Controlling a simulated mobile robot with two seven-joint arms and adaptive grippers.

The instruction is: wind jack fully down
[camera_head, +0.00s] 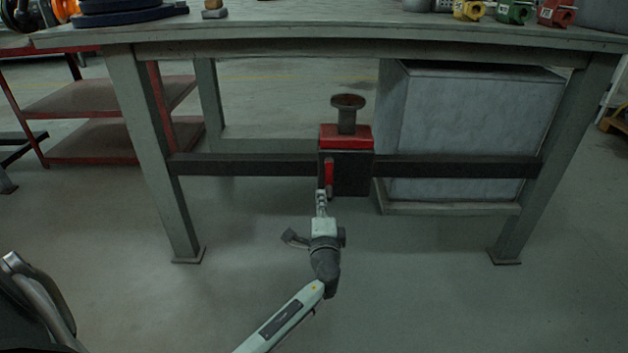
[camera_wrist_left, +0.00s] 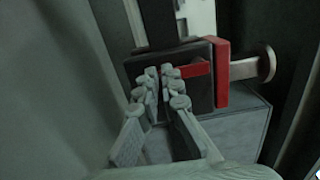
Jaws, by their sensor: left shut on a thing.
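The jack's dark body (camera_head: 352,178) with its red top block (camera_head: 346,136) sits at the middle of the black crossbar under the workbench. A grey post with a round, flat head (camera_head: 348,101) stands up out of the block, with a clear gap below the tabletop. A red crank handle (camera_head: 329,174) hangs down on the jack's front face. My left gripper (camera_head: 321,196) is shut on the handle's lower end. The left wrist view shows my fingers (camera_wrist_left: 166,88) closed around the handle (camera_wrist_left: 196,69), hiding its gripped part. My right gripper is in neither view.
The workbench (camera_head: 350,33) spans above, with legs on both sides and the crossbar (camera_head: 450,166) between them. A grey cabinet (camera_head: 465,130) stands behind at right. A red shelf (camera_head: 100,98) is at left. The floor in front is clear.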

